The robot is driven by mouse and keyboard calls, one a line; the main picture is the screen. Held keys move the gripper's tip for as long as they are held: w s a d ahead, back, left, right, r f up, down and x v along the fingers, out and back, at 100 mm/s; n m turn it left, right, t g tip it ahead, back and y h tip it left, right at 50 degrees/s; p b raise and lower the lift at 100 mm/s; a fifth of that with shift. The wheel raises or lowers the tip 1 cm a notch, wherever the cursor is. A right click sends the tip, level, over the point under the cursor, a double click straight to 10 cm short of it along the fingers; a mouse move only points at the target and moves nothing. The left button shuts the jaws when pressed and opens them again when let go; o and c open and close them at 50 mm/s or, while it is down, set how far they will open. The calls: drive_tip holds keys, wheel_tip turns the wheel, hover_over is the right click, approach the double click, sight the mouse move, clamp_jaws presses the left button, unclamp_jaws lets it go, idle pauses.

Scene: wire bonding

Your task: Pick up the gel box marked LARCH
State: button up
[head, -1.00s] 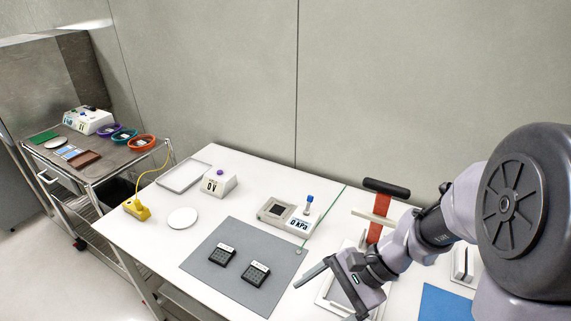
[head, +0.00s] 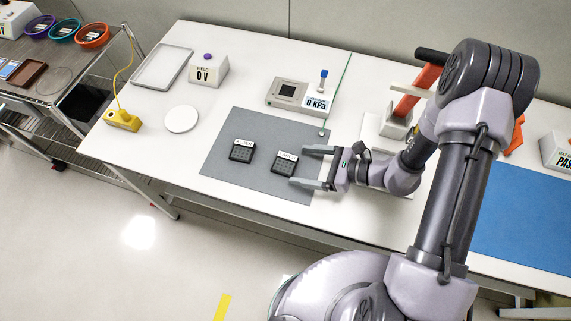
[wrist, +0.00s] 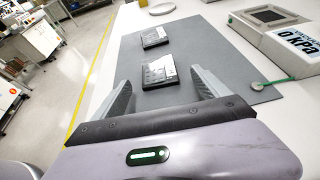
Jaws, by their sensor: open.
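Two dark gel boxes with pale label strips lie flat on the grey mat (head: 222,185). The left gel box (head: 242,150) stands apart from the right gel box (head: 285,162). The lettering is too small to read, so I cannot tell which is LARCH. My gripper (head: 308,167) is open and empty, just right of the right box, its fingers pointing left towards it. In the wrist view, the nearer gel box (wrist: 160,72) lies ahead between the fingertips and the other box (wrist: 154,37) lies beyond it.
A kPa gauge unit (head: 287,95) stands behind the mat, with a green cord (head: 338,93) beside it. A white disc (head: 181,119), a field meter (head: 208,71), a tray (head: 162,68) and a yellow device (head: 122,121) are to the left. A blue mat (head: 520,220) is right.

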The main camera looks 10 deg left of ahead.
sight(287, 163)
drive_tip(key=b+x, duration=0.1)
drive_tip(key=x, duration=0.4)
drive_tip(key=shift+s+r, duration=0.15)
drive_tip(key=shift+r, duration=0.05)
drive_tip(key=c, duration=1.5)
drive_tip(key=shift+o, duration=0.2)
drive_tip(key=shift+r, duration=0.15)
